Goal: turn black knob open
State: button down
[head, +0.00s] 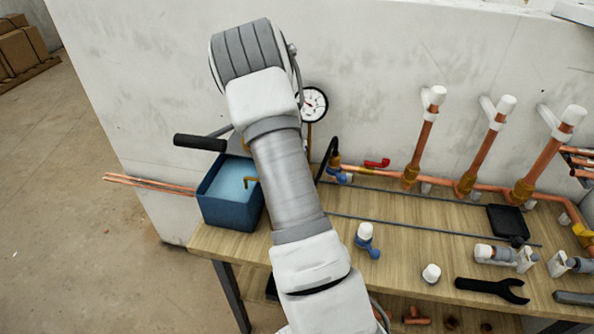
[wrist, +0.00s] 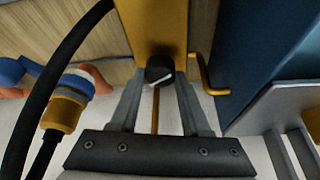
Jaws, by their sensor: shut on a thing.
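The black knob (wrist: 160,70) sits at the lower end of an upright yellow-brass body (wrist: 158,25) in the wrist view. A pale slanting mark shows on the knob's face. My gripper (wrist: 160,78) has one grey finger on each side of the knob, and its tips are closed on it. In the head view my own arm hides the knob and the gripper. A round white pressure gauge (head: 313,104) shows just right of my arm, against the wall.
A blue water-filled tank (head: 230,200) with a black pump handle (head: 200,143) stands left of my arm. A black hose (wrist: 62,75) runs close by on the left of the wrist view.

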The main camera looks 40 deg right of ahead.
jog(key=n+b, duration=0.2)
jog(key=n+t+y+b, duration=0.1)
jog(key=n+b, duration=0.1)
jog(key=n, duration=0.1)
jog(key=shift+s+d+f+n+t, duration=0.1)
jog(key=shift+s+d+n+t, duration=0.1)
jog(key=shift+n+t, duration=0.1)
jog(key=n+y, duration=0.1)
jog(key=n, duration=0.2)
jog(key=shift+y+b, duration=0.35)
jog(key=shift+y, duration=0.05)
jog(key=shift+n+t+y, duration=0.3)
jog(key=shift+n+y, duration=0.1)
jog(key=shift+n, duration=1.2)
jog(key=shift+c, duration=1.9)
grip_release()
jog(key=shift+r, duration=0.2)
jog(key=p+v, duration=0.1)
jog(key=v, duration=1.6)
